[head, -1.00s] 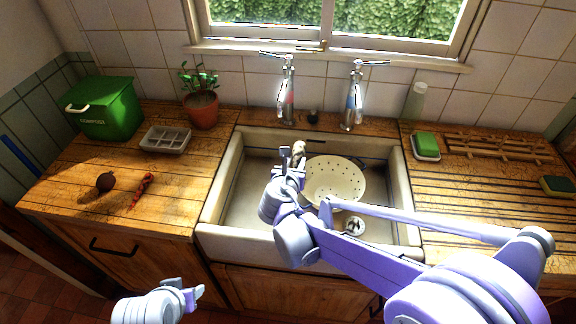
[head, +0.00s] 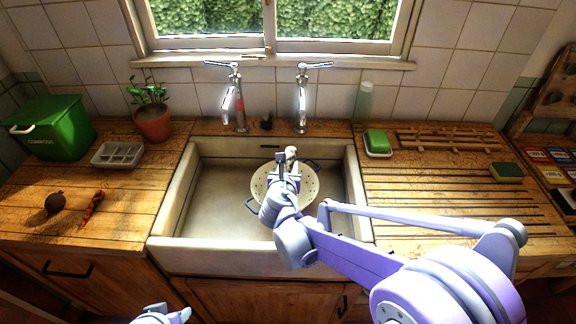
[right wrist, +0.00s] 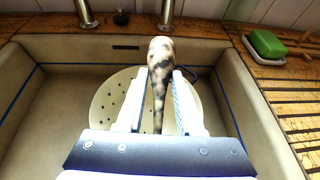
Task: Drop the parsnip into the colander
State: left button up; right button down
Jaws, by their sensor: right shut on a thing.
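My right gripper (head: 287,160) is shut on the parsnip (head: 291,153), a pale root with dark blotches. In the right wrist view the parsnip (right wrist: 160,62) stands between the two fingers, thick end up and away, thin tip toward the palm. The cream colander (head: 309,188) with small holes sits in the sink, behind and below my right gripper, which hides its middle. The colander's left part (right wrist: 107,108) shows beside the fingers in the wrist view. My left gripper (head: 178,316) is cut off at the bottom edge; its jaws cannot be made out.
The white sink (head: 200,250) has two taps (head: 238,105) behind it. On the left counter are a beet (head: 54,202), a red chilli (head: 92,207), a grey tray (head: 118,155), a potted plant (head: 153,122) and a green compost bin (head: 55,130). A green soap (head: 377,141) lies right.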

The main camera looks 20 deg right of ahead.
pick_arm(q)
jog(key=f+b, duration=0.1)
jog(key=s+f+b, duration=0.1)
jog(key=f, duration=0.1)
pick_arm(e)
notch_tip(320, 180, down, 4)
jog(key=shift+f, duration=0.25)
jog(key=shift+c, duration=2.3)
grip_release()
jog(key=shift+s, duration=0.1)
jog(key=v, duration=1)
jog(key=shift+s, duration=0.3)
jog(key=shift+a+r, duration=0.1)
jog(key=shift+r, duration=0.05)
jog(key=shift+s, duration=0.1)
